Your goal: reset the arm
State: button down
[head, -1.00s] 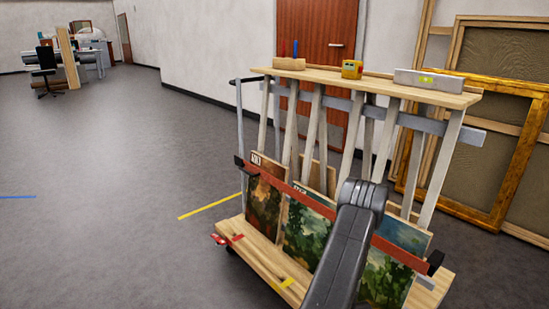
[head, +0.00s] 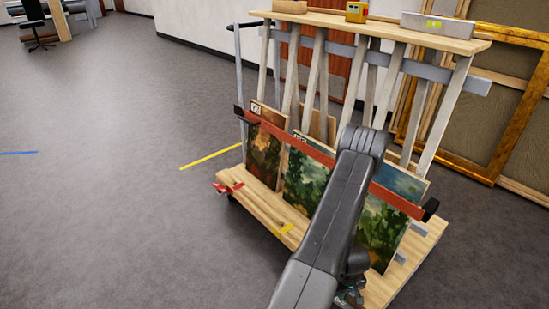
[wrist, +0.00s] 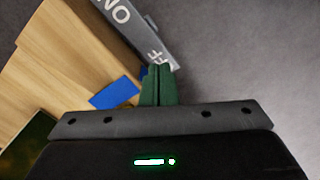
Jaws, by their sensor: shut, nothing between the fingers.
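My gripper (wrist: 158,86) shows in the wrist view as two dark green fingers pressed together, with nothing between them. Its tips lie in front of a pale wooden board (wrist: 65,55), a blue patch (wrist: 115,92) and a grey lettered bar (wrist: 140,25); I cannot tell if they touch. In the head view my dark grey arm (head: 335,215) crosses in front of the painting cart. It bends at the top, and a lower part hangs beside it near the bottom edge. The fingers are not clear there.
The wooden cart (head: 262,208) holds several paintings behind a red bar (head: 395,198). A gilt frame (head: 500,150) leans at right. The floor at left is open.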

notch_tip(320, 180, down, 2)
jog(key=shift+f+b, duration=0.15)
jog(key=shift+b, duration=0.65)
notch_tip(320, 180, up, 8)
jog(key=p, duration=0.8)
jog(key=shift+r, duration=0.2)
